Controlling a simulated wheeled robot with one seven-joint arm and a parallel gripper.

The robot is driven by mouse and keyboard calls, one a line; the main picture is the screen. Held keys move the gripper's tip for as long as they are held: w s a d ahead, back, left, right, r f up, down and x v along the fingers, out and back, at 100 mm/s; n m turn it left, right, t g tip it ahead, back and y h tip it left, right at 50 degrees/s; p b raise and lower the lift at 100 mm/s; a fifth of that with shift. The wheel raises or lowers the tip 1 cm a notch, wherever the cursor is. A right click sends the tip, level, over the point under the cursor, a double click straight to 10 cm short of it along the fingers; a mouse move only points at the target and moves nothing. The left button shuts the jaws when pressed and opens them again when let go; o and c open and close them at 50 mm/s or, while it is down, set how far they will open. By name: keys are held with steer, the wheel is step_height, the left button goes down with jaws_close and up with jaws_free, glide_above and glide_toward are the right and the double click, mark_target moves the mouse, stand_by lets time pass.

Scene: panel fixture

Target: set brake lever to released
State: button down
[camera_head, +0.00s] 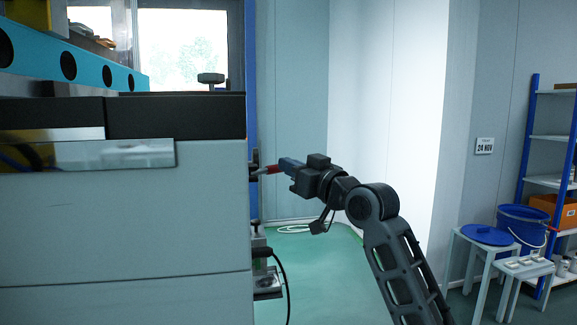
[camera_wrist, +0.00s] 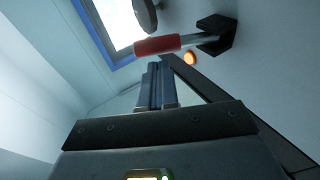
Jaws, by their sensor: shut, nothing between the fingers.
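The brake lever has a red grip (camera_wrist: 157,45) on a metal rod, which runs to a black mount (camera_wrist: 216,35) on the panel. In the wrist view the lever lies nearly level, its grip pointing left. In the head view the red grip (camera_head: 271,169) shows small at the panel's right edge. My gripper (camera_wrist: 158,68) is shut and empty, its fingertips just short of the grip; I cannot tell if they touch it. In the head view my gripper (camera_head: 284,164) is right beside the grip.
An orange lamp (camera_wrist: 190,58) glows beside the lever, and a dark round knob (camera_wrist: 146,14) is close by. The large grey cabinet (camera_head: 120,225) fills the left. A cable (camera_head: 286,275) hangs below the lever. Stools (camera_head: 485,245) and a blue shelf (camera_head: 529,140) stand far right.

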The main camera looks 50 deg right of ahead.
steer(key=shift+w+f, duration=0.2)
steer(key=shift+w, duration=0.1)
steer(key=shift+w+d+f+b, duration=0.15)
steer(key=shift+w+d+b, duration=0.1)
steer(key=shift+w+b, duration=0.35)
